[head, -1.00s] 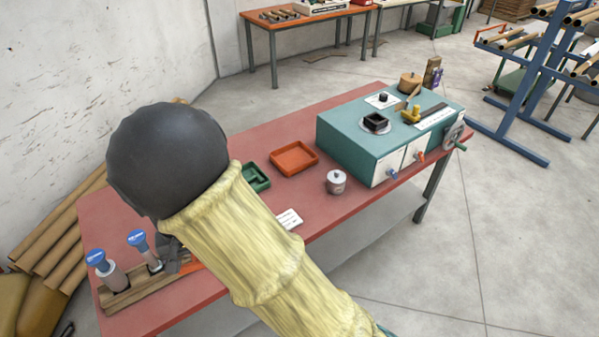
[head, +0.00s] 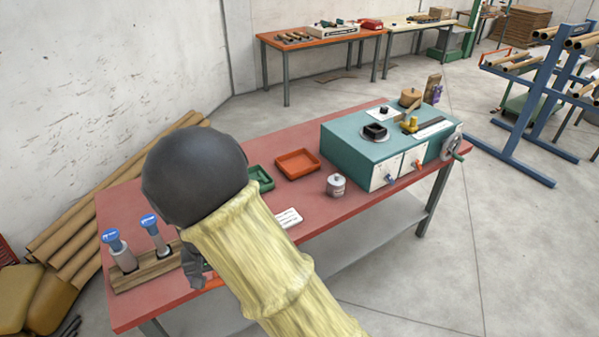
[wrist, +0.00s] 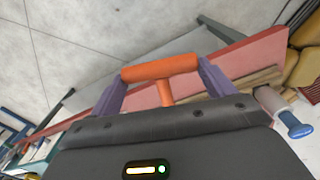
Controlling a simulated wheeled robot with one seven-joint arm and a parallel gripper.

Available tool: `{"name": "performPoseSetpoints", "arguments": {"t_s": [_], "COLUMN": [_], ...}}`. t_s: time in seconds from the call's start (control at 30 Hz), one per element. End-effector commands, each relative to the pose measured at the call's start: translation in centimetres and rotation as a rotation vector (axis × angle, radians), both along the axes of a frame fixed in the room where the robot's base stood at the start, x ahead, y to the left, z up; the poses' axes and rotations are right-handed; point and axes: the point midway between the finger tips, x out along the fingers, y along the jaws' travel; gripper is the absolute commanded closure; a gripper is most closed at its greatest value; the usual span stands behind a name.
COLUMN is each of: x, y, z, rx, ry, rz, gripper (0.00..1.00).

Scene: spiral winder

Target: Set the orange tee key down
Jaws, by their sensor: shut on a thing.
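The orange tee key shows in the wrist view (wrist: 159,69), its crossbar spanning between the two purple fingers and its stem pointing back toward the gripper body. My gripper (wrist: 161,80) is shut on it. In the head view my gripper (head: 194,268) is mostly hidden behind my dark wrist and yellow-sleeved arm, beside the right end of the wooden rack (head: 128,277), near the table's front edge. A bit of orange shows beside it there. I cannot tell whether the key touches anything beneath it.
The wooden rack holds two blue-capped grey tools (head: 150,226). The red table (head: 330,209) also carries a green tray (head: 260,178), an orange tray (head: 297,163), a grey lidded pot (head: 335,186), a white card (head: 288,218) and the teal winder (head: 355,155).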

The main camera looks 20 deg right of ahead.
Motion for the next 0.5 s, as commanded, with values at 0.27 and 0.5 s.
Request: {"name": "performPoseSetpoints", "arguments": {"t_s": [0.27,0.5], "x": [1.7,3.0], "y": [-2.8,-5.9], "z": [-3.8,-7.6], "rx": [-0.008,-0.012], "ry": [-0.001,0.001], "rz": [0.002,0.005], "gripper": [0.44,0.44]}}
